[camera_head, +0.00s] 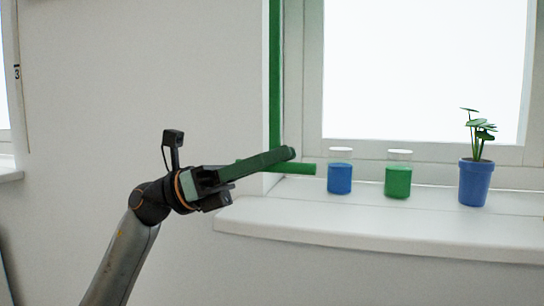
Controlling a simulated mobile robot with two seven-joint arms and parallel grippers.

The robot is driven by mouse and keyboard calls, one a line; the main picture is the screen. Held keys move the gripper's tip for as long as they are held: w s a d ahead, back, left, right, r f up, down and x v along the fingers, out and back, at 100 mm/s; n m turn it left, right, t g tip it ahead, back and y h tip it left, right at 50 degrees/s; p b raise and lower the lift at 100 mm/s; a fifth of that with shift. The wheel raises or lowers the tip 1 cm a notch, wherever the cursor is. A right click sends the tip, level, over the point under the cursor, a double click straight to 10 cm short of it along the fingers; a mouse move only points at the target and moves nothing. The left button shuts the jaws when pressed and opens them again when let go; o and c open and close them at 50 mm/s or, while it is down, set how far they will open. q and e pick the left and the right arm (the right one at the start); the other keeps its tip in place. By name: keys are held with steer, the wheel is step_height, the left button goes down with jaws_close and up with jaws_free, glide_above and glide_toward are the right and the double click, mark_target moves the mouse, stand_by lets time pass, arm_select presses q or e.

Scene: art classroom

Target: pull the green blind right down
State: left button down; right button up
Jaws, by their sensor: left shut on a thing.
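The green blind (275,75) shows as a narrow upright strip along the left side of the window frame, running down from the top edge of the picture. A green bar (303,169) lies level at its lower end, just above the left part of the sill. My left gripper (222,187) comes in from the lower left and is shut on a dark green rod (265,160) that slants up to the right, in front of the level bar. How the rod joins the blind is hidden. My right gripper is not in view.
A white window sill (390,226) runs right below the gripper's height. On it stand a jar with blue liquid (340,178), a jar with green liquid (398,181) and a plant in a blue pot (475,184).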

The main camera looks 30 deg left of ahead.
arm_select(q)
steer(key=shift+w+a+f, duration=0.1)
steer(key=shift+w+a, duration=0.05)
steer(key=shift+w, duration=0.1)
steer(key=c, duration=0.9)
jaws_free()
steer(key=shift+o, duration=0.5)
steer(key=shift+s, duration=0.1)
steer(key=v, duration=1.2)
steer(key=shift+a, duration=0.2)
